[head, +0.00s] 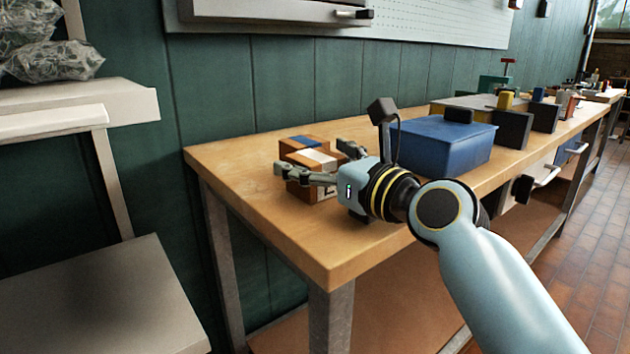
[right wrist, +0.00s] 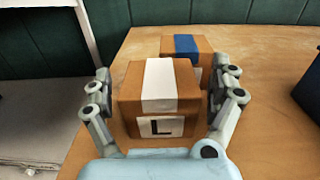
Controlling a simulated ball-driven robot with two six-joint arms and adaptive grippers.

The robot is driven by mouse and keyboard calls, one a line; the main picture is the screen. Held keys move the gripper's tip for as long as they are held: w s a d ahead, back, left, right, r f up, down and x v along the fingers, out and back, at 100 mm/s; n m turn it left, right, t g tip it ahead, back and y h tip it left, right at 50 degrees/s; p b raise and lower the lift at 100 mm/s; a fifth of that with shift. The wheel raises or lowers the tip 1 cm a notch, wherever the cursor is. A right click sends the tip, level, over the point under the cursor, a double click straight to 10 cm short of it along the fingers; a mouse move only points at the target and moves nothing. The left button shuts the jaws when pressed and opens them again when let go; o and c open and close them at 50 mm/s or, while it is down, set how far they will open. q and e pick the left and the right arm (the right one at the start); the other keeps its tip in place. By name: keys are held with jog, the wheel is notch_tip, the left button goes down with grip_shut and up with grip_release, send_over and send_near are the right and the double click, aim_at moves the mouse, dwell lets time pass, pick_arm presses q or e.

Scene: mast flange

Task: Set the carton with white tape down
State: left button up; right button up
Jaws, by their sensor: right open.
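The carton with white tape (head: 321,157) stands upright on the wooden workbench (head: 240,186), near its left end. In the right wrist view this carton (right wrist: 158,100) shows a white strip over its top and a label with an L on its front. My right gripper (head: 314,160) is open, with one finger on each side of the carton; the right wrist view shows small gaps between the fingers (right wrist: 164,82) and its sides. A carton with blue tape (right wrist: 187,47) stands just behind it. My left gripper is not in view.
A blue box (head: 445,146) stands on the bench to the right of my right gripper, with several dark blocks and other items beyond it. A pale shelf (head: 75,110) with plastic bags is at the left. The bench's front left corner is clear.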

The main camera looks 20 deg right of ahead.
jog(key=shift+w, duration=0.1)
jog(key=c, duration=1.4)
jog(key=shift+r, duration=0.15)
jog(key=shift+c, duration=0.5)
